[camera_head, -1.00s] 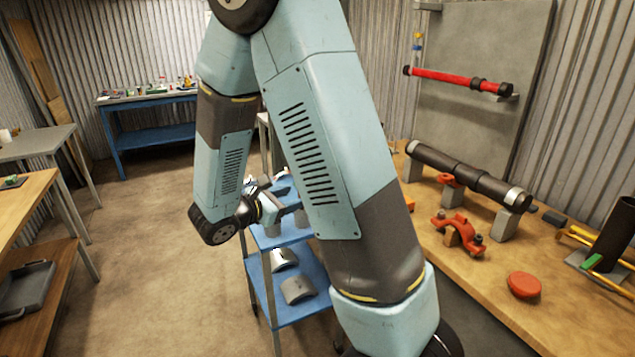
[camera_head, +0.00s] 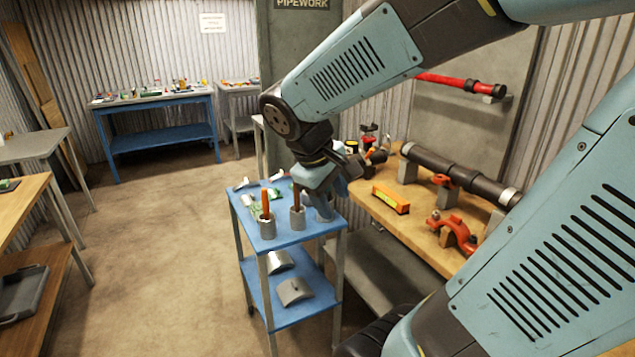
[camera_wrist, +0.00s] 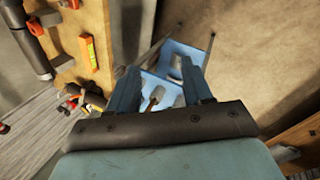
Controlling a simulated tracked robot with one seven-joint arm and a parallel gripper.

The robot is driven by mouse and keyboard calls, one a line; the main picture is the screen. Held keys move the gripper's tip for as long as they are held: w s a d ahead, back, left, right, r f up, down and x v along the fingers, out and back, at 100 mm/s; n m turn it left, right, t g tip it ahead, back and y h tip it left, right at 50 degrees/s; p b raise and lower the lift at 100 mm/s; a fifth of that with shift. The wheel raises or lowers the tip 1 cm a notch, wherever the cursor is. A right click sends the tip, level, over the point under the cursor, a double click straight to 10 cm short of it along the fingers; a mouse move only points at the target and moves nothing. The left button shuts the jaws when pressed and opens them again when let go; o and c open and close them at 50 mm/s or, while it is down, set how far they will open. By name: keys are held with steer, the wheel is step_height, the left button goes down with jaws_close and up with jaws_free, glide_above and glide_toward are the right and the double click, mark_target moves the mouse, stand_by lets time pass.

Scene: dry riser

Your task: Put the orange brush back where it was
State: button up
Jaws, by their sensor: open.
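Two orange-brown upright handles stand in small grey cups on the blue trolley (camera_head: 290,238) in the head view. One handle (camera_head: 266,203) is in the left cup (camera_head: 267,229). The other handle (camera_head: 296,194) is in the right cup (camera_head: 298,219), just left of my gripper (camera_head: 318,192). I cannot tell which is the orange brush. In the wrist view my gripper (camera_wrist: 158,70) is open, its two fingers over the blue trolley top. A small brownish item (camera_wrist: 155,98) shows between the fingers, apparently not gripped.
The trolley's lower shelf (camera_head: 290,312) holds grey curved pieces. A wooden bench (camera_head: 395,222) on the right carries an orange level (camera_head: 391,200), a dark pipe (camera_head: 455,170) and red clamps (camera_head: 452,232). Open floor (camera_head: 170,260) lies left of the trolley.

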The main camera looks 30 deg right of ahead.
steer(key=s+a+r+m+t+y, duration=0.4)
steer(key=a+r, duration=0.1)
steer(key=r, duration=0.1)
